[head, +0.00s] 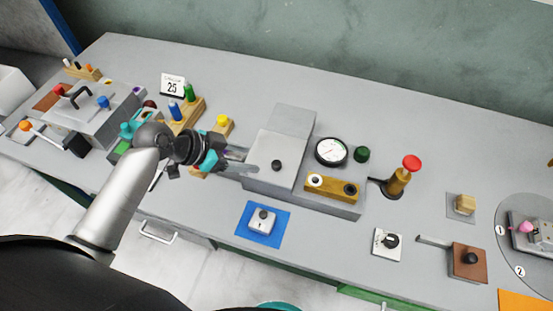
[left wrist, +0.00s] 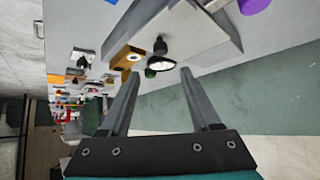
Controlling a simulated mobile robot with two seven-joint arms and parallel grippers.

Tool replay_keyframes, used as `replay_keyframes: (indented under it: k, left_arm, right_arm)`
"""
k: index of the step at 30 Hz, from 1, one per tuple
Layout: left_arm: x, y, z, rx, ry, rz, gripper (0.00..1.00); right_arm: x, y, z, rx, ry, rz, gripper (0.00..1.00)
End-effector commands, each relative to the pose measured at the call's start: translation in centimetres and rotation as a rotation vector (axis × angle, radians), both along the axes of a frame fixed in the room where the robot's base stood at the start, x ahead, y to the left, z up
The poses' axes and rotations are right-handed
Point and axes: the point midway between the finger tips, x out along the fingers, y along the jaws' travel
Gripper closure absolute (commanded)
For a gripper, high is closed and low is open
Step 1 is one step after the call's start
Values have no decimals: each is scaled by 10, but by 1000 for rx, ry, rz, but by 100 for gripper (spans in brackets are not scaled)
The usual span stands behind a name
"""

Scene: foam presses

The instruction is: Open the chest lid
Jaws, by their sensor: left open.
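A grey box (head: 262,150) with a black knob (head: 276,165) on its panel stands at the middle of the bench. It looks like the chest, and its lid looks down, though I cannot be sure which panel is the lid. My left gripper (head: 246,163) is open and empty, with its fingers close to the left side of the box. I cannot tell if they touch it. In the left wrist view a grey box (left wrist: 185,32) lies beyond the two spread fingers (left wrist: 162,82). My right gripper is not in view.
A gauge (head: 331,151), a brass block (head: 332,187) and a red-topped plunger (head: 402,178) stand right of the box. A blue mat (head: 251,229) with a small knobbed block lies in front. Left are a handled grey unit (head: 98,122) and a card reading 25 (head: 172,85). The back right bench is clear.

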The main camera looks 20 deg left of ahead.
Motion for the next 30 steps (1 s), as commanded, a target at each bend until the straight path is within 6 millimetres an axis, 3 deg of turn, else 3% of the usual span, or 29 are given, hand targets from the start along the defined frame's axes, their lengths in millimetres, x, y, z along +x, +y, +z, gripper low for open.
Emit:
replay_keyframes:
  k: [18,30]
  left_arm:
    - [48,-52,-70,0,2,1,36]
    - [56,-60,-82,2,1,1,36]
  right_arm:
    - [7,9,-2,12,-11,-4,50]
    - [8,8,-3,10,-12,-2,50]
